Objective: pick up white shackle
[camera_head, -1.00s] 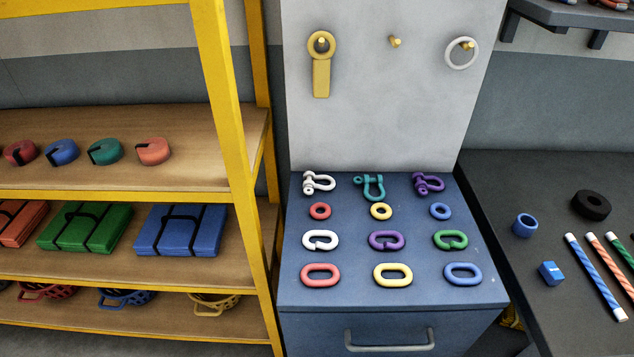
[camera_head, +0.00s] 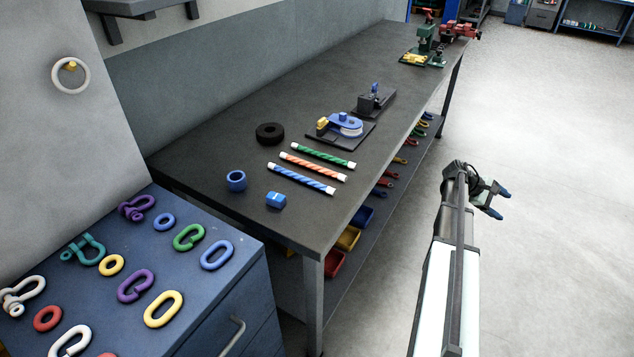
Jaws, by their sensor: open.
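The white shackle (camera_head: 21,294) lies on top of the blue cabinet (camera_head: 205,262) at the picture's left edge, and its left end is partly cut off. A teal shackle (camera_head: 83,250) and a purple shackle (camera_head: 137,208) lie in the same row, further back. My gripper (camera_head: 498,203) is at the right, over the floor beyond the bench's front edge. It is open and empty, far from the white shackle.
The dark workbench (camera_head: 225,150) stands between the cabinet and my arm, with striped rods, a blue ring (camera_head: 236,181) and a blue block (camera_head: 276,200) on it. Several coloured links and rings surround the shackles. The floor (camera_head: 560,150) at right is clear.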

